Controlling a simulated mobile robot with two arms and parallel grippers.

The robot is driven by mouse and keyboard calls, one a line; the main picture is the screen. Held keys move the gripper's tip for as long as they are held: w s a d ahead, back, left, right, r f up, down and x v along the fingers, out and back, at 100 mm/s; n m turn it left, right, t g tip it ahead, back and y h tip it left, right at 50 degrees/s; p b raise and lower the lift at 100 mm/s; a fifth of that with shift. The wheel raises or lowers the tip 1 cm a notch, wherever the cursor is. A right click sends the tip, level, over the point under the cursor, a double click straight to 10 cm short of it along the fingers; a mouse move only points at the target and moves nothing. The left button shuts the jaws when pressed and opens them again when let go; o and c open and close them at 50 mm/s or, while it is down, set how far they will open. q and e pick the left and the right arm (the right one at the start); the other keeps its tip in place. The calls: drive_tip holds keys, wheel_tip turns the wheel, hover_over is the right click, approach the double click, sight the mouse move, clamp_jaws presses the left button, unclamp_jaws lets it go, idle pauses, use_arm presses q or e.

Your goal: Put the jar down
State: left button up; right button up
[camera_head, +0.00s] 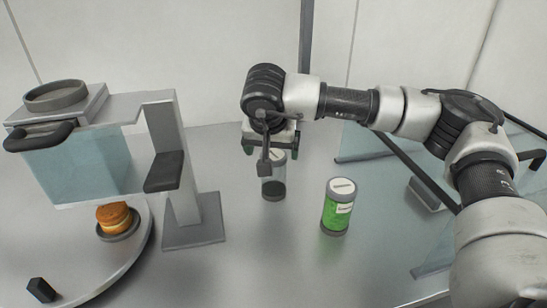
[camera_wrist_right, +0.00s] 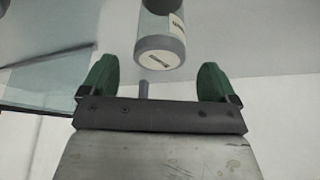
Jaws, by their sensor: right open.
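A clear jar with a grey lid and dark contents (camera_head: 273,188) stands upright on the metal table in the head view, directly below my right gripper. My right gripper (camera_head: 271,147) is open and empty above it, its green fingers apart. In the right wrist view the jar's labelled lid (camera_wrist_right: 160,52) shows just beyond the gap between the open fingers (camera_wrist_right: 157,78), and nothing is held. A second jar, with green contents and a white label (camera_head: 337,208), stands upright to the right. My left gripper is not in view.
At the left a machine with a bluish clear guard (camera_head: 85,165) stands over a round turntable (camera_head: 137,245) bearing an orange-brown stacked food item (camera_head: 114,215). A small black block (camera_head: 41,290) lies at the front left. Clear panels (camera_head: 362,145) stand at the right. The front middle table is free.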

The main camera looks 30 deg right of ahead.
drive_tip(key=v, duration=0.7)
